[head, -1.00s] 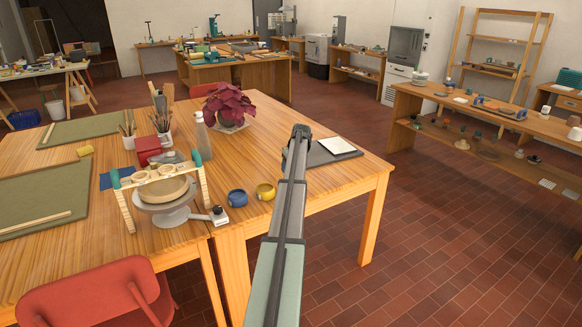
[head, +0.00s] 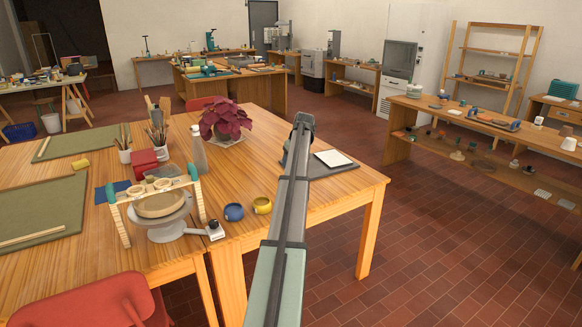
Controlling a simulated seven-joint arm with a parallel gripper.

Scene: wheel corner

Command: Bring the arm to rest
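My arm (head: 288,215) reaches from the bottom middle of the head view up and away over the right part of the wooden table. Its far end is a dark joint (head: 303,121), with a dark part bending down behind the arm beside a dark board. I cannot make out any gripper fingers; they are hidden or out of the view. Nothing held shows.
A red chair (head: 85,304) stands in front. Floor at right is clear.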

